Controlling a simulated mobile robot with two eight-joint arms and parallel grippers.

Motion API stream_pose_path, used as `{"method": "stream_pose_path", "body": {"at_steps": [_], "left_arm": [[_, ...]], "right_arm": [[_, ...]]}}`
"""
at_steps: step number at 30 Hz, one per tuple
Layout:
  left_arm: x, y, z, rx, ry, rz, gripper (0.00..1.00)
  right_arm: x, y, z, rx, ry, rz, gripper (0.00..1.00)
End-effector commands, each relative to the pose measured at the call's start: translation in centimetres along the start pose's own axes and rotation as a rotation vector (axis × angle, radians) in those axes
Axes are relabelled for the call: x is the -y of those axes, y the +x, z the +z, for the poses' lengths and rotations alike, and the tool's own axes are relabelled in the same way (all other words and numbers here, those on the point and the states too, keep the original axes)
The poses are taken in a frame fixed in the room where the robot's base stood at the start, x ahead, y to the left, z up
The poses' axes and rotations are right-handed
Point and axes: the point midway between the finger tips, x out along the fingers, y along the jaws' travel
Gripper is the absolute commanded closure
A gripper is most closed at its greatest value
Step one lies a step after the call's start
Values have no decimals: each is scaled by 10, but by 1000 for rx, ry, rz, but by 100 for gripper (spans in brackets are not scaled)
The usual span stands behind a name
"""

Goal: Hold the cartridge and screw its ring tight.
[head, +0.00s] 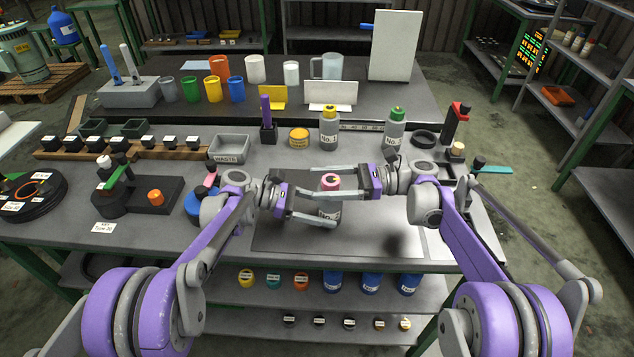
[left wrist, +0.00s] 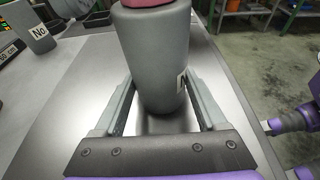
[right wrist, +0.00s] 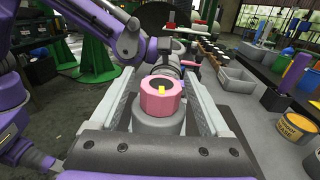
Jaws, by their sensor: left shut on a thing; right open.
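The cartridge is a grey cylinder with a label; its body (head: 331,213) stands upright above the dark plate in the head view. It fills the middle of the left wrist view (left wrist: 155,55). Its pink faceted ring (head: 331,182) sits on top, with a dark centre and a yellow mark in the right wrist view (right wrist: 160,98). My left gripper (head: 328,208) is shut on the cartridge body from the left, below the ring. My right gripper (head: 318,182) is open, its fingers on either side of the ring with visible gaps. Whether the base touches the plate is hidden.
Two grey bottles, one with a yellow top (head: 329,130) and one with a green top (head: 395,128), stand behind. A waste bin (head: 229,150), a yellow tin (head: 299,138) and a purple tool in a black holder (head: 267,130) are left of them. The plate (head: 280,238) is bare around the cartridge.

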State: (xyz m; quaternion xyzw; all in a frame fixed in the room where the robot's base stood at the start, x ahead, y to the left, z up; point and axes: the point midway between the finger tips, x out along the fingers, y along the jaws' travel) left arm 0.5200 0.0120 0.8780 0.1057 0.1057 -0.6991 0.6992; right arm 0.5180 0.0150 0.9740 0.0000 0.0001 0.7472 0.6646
Motion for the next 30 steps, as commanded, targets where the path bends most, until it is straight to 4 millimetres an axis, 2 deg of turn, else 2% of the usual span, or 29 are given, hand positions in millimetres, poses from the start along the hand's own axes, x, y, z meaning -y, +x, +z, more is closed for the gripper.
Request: {"method": "stream_pose_path", "body": {"at_steps": [6,14,27,30], "left_arm": [[0,0,0,1,0,0,100],[0,0,0,1,0,0,100],[0,0,0,1,0,0,100],[0,0,0,1,0,0,100]], "right_arm": [[0,16,0,0,0,0,20],[0,16,0,0,0,-1,20],[0,16,0,0,0,-1,97],[0,16,0,0,0,-1,100]]}}
